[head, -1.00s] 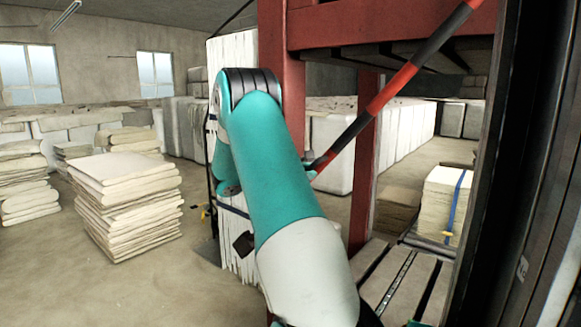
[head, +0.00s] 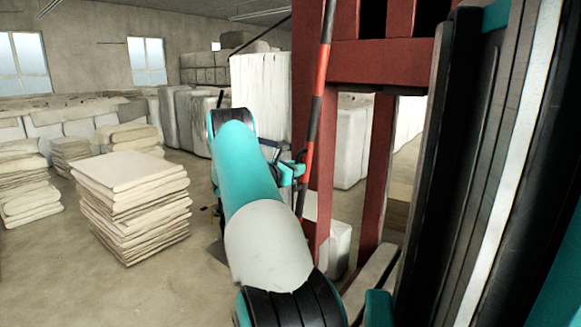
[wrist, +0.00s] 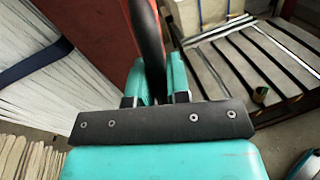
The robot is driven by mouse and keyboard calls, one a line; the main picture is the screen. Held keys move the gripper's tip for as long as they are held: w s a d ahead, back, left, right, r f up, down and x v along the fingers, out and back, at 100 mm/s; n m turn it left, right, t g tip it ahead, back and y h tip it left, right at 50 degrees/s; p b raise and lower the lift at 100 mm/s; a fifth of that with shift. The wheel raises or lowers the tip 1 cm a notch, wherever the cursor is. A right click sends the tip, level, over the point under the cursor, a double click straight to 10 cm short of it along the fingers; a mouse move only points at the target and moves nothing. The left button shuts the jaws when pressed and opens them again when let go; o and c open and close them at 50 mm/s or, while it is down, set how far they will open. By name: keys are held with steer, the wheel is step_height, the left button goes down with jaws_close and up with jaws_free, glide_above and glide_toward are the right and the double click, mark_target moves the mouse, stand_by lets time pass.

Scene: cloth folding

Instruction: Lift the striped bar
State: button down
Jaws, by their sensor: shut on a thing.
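The striped bar (head: 318,105), banded red and black, stands nearly upright in front of the red frame in the head view, leaning slightly. Its top runs out of the picture. My gripper (head: 296,172) is at the lower part of the bar, at the end of my teal and white arm. In the wrist view a dark stretch of the bar (wrist: 147,45) runs up from between the teal fingers of my gripper (wrist: 156,84), which are shut on it. The contact itself is partly hidden by the dark plate of the gripper.
The red frame (head: 378,170) stands right behind the bar. A slatted wooden platform (wrist: 262,62) lies at its foot. A wrapped white stack (head: 262,95) with a blue strap stands beside it.

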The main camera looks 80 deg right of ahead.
steer(key=shift+w+d, duration=0.15)
steer(key=shift+w, duration=0.1)
steer(key=c, duration=1.1)
jaws_free()
